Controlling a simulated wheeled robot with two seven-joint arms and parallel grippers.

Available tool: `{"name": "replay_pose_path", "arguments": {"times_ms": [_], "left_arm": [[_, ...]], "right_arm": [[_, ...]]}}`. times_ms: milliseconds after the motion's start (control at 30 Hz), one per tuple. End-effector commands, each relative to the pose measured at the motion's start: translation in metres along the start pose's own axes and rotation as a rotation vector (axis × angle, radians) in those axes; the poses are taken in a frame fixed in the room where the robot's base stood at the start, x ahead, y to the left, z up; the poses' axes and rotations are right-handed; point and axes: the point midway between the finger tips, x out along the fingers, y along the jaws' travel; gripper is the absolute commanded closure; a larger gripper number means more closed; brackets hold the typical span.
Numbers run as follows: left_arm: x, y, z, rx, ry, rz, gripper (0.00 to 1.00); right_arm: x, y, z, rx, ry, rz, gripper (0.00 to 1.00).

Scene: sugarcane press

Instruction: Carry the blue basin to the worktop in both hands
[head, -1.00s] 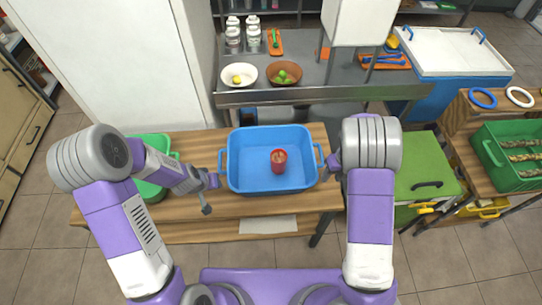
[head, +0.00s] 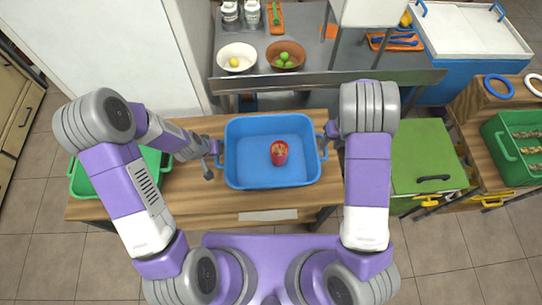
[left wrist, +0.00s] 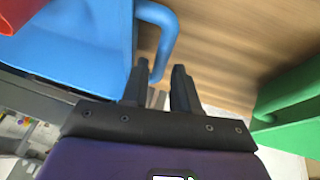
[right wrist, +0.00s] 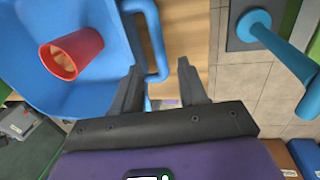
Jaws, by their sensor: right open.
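The blue basin (head: 240,170) stands on the wooden table, with a loop handle on its left and right sides. A red cup (head: 279,153) is inside it; the right wrist view shows the cup (right wrist: 75,50) tilted to that camera. My left gripper (head: 213,150) is at the left handle; in the left wrist view its fingers (left wrist: 160,75) are apart near the handle (left wrist: 165,40). My right gripper (head: 328,140) is at the right handle; in the right wrist view its open fingers (right wrist: 158,75) stand either side of the handle's (right wrist: 156,40) end.
A steel worktop (head: 310,84) lies beyond the table, with a white bowl (head: 237,58), a brown bowl of green fruit (head: 286,56) and white jars (head: 230,15). A green crate (head: 82,182) is left of the basin. A green-lidded box (head: 425,155) stands at right.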

Motion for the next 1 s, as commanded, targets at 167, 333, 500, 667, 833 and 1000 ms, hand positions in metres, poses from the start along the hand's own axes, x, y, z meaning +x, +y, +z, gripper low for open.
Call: {"name": "replay_pose_path", "arguments": {"times_ms": [167, 333, 500, 667, 833, 1000], "left_arm": [[0.028, 0.000, 0.001, -0.001, -0.003, 0.001, 0.71], [0.048, 0.000, 0.001, -0.001, 0.000, 0.001, 0.71], [0.057, 0.000, 0.000, 0.000, 0.000, 0.001, 0.71], [0.058, 0.000, 0.000, 0.000, 0.001, 0.001, 0.71], [0.058, 0.000, 0.000, 0.000, 0.001, 0.001, 0.77], [0.058, 0.000, 0.000, 0.000, 0.001, 0.001, 1.00]], "right_arm": [[0.028, -0.001, -0.001, 0.002, 0.004, 0.000, 0.57], [0.048, -0.001, -0.001, 0.001, 0.003, 0.000, 0.57], [0.057, 0.000, -0.001, -0.001, 0.001, 0.000, 0.57], [0.058, 0.000, 0.000, -0.001, 0.001, 0.000, 0.57], [0.058, 0.000, 0.000, -0.001, 0.001, 0.000, 0.63], [0.058, 0.000, 0.000, 0.000, 0.001, 0.000, 0.90]]}}
